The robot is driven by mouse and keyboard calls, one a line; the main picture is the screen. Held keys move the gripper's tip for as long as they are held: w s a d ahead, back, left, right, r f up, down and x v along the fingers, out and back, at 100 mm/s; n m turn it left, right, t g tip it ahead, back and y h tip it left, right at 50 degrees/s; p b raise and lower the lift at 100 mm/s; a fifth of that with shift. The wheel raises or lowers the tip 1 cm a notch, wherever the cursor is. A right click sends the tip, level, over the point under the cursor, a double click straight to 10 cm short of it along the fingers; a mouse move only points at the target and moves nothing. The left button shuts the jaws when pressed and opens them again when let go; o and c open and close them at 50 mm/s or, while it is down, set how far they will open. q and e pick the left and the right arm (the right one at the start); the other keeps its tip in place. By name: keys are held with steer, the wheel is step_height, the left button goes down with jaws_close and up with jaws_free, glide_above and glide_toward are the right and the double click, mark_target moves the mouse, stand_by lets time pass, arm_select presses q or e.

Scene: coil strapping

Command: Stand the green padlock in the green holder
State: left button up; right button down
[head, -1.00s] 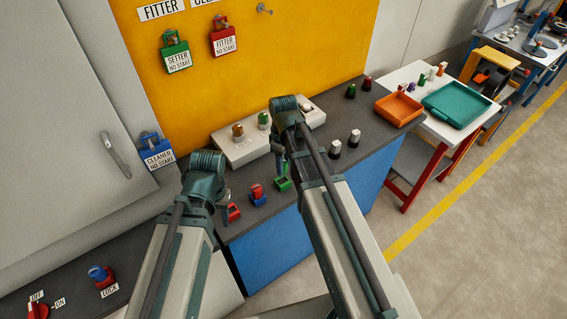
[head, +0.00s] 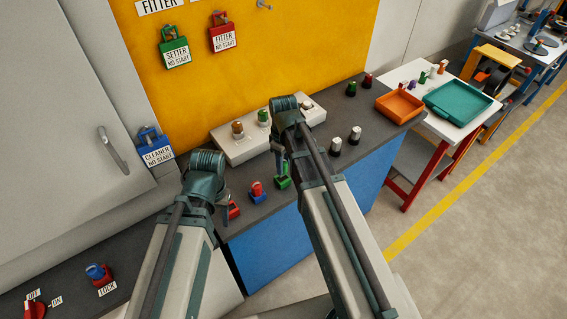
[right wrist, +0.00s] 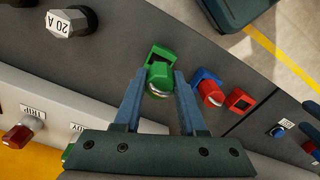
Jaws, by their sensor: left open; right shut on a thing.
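The green padlock (right wrist: 158,79) is between the fingertips of my right gripper (right wrist: 159,82) in the right wrist view, and the gripper is shut on it. The green holder (right wrist: 163,53) shows right beside the padlock, on the dark bench top. In the head view the green holder (head: 283,182) is below my right gripper (head: 281,166), whose fingers partly hide the padlock. I cannot tell whether the padlock is seated in the holder or just above it. My left gripper (head: 225,204) is open near a red holder (head: 234,210), its fingers partly hidden.
A blue holder with a red padlock (head: 256,187) stands left of the green holder. A pale switch box (head: 237,151) is behind. Black and white knobs (head: 354,137), an orange tray (head: 400,106) and a teal tray (head: 458,104) lie to the right.

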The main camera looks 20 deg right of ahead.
arm_select(q)
steer(key=shift+f, duration=0.25)
arm_select(e)
steer(key=shift+f, duration=0.3)
arm_select(q)
steer(key=shift+f+b, duration=1.7)
steer(key=shift+b, duration=0.25)
arm_select(e)
steer(key=shift+f, duration=1.65)
arm_select(q)
steer(key=shift+r, duration=0.1)
arm_select(e)
steer(key=shift+c, duration=2)
jaws_free()
steer(key=shift+r, duration=0.1)
arm_select(q)
steer(key=shift+r, duration=0.1)
arm_select(e)
steer(key=shift+r, duration=0.1)
arm_select(q)
step_height(320, 180, up, 14)
steer(key=p, duration=1.4)
steer(key=shift+f, duration=0.2)
arm_select(e)
step_height(320, 180, up, 14)
steer(key=shift+f, duration=0.2)
